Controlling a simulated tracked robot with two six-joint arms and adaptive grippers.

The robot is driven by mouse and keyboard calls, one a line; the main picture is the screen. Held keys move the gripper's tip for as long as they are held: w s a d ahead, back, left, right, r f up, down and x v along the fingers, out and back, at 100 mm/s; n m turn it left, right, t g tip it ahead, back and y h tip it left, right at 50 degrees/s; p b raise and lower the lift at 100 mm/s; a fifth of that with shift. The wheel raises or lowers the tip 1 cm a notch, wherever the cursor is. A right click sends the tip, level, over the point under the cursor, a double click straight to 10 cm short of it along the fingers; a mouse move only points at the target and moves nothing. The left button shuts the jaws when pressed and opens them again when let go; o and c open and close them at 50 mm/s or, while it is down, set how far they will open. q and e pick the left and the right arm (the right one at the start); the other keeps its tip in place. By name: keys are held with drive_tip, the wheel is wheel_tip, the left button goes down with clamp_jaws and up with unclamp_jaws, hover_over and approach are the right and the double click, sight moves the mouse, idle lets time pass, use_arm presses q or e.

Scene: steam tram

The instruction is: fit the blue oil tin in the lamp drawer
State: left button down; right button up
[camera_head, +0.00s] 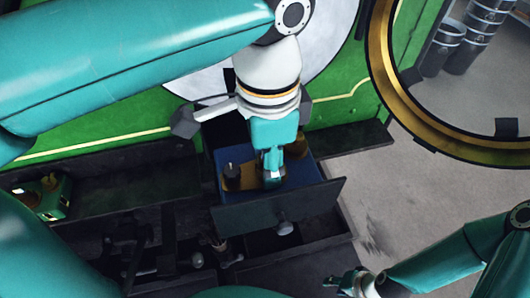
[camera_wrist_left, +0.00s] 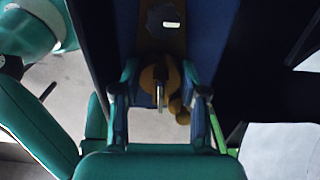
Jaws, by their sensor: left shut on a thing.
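The blue oil tin (camera_head: 300,170) has a brown top band and a dark cap. In the head view it appears within the outline of the pulled-out lamp drawer (camera_head: 280,205), behind its dark front with a pale knob. I cannot tell whether it rests on the drawer floor. My left gripper (camera_head: 272,177) points down and is shut on the tin at its brown top fitting. In the left wrist view the fingers (camera_wrist_left: 160,108) stand on both sides of this fitting, with the tin (camera_wrist_left: 205,35) beyond. My right gripper (camera_head: 347,284) is low in the head view, away from the drawer; its jaws are unclear.
Dark shelving and bins (camera_head: 130,185) lie left of the drawer, with a green and brass object (camera_head: 42,195) at far left. A large brass ring (camera_head: 400,110) stands at upper right. Metal buckets (camera_head: 465,40) stand behind it. Grey floor at right is clear.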

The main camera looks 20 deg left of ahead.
use_arm(q)
drive_tip(key=shift+f, duration=0.3)
idle(0.5)
idle(0.8)
drive_tip(key=c, duration=0.5)
unclamp_jaws()
drive_tip(key=shift+f, duration=0.1)
drive_tip(key=shift+c, duration=0.2)
drive_tip(key=shift+w+r, duration=0.1)
drive_tip(key=shift+r, duration=3.7)
